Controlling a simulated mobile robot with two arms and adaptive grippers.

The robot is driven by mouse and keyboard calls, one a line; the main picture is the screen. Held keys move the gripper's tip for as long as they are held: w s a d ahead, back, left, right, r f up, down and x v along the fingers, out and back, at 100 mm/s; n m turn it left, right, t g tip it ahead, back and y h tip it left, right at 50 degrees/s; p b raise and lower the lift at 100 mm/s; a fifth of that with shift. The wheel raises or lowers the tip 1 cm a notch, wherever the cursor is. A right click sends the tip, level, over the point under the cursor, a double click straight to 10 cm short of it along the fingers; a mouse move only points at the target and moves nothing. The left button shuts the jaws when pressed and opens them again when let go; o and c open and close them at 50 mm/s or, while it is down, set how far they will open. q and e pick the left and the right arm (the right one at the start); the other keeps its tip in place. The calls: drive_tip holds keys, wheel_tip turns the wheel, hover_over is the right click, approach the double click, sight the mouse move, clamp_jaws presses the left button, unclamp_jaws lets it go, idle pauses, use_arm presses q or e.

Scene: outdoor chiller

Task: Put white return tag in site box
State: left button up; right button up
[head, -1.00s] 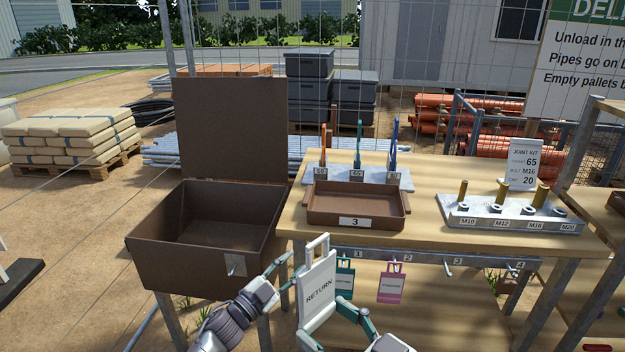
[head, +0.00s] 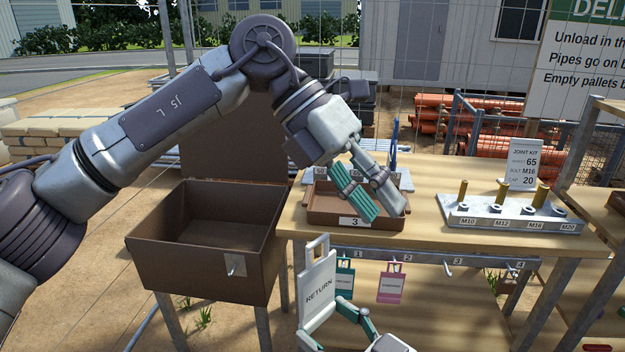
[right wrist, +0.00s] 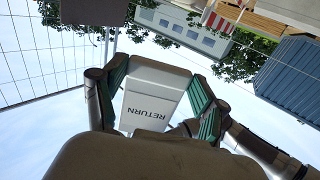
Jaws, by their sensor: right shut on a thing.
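The white return tag (head: 318,285), lettered RETURN, is upright in front of the bench in the head view. It also shows in the right wrist view (right wrist: 155,95). My right gripper (head: 335,318) is shut on the tag, with a finger on each side. The brown site box (head: 195,262) stands left of the bench with its lid raised; its visible inside is empty. My left gripper (head: 372,200) is above the brown tray (head: 330,219) marked 3, fingers pointing down and slightly apart, with nothing visible between them. My left arm covers much of the lid.
A teal tag (head: 345,278) and a pink tag (head: 391,284) hang from the hook rail (head: 430,258) under the bench edge. A bolt block (head: 510,218) and a joint kit sign (head: 523,165) stand at the bench's right. Part of the tool rack is hidden by my left gripper.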

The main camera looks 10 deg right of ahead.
sight(322, 260)
use_arm(q)
drive_tip(key=a+r+t+y, duration=0.1)
drive_tip(key=a+y, duration=0.1)
drive_tip(key=s+a+r+t+y, duration=0.1)
drive_tip(key=a+t+y, duration=0.1)
drive_tip(key=a, duration=0.1)
drive_tip(key=a+r+t+y, duration=0.1)
drive_tip(key=a+t+y, duration=0.1)
drive_tip(key=shift+s+a, duration=0.25)
drive_tip(key=f, duration=0.4)
drive_tip(key=d+f, duration=0.1)
drive_tip(key=f, duration=0.2)
drive_tip(key=w+f, duration=0.1)
drive_tip(key=f, duration=0.3)
drive_tip(key=shift+w+d+f, duration=0.1)
drive_tip(key=shift+d+f, duration=0.15)
drive_tip(key=shift+f, duration=0.05)
clamp_jaws()
use_arm(e)
drive_tip(key=o, duration=1.9)
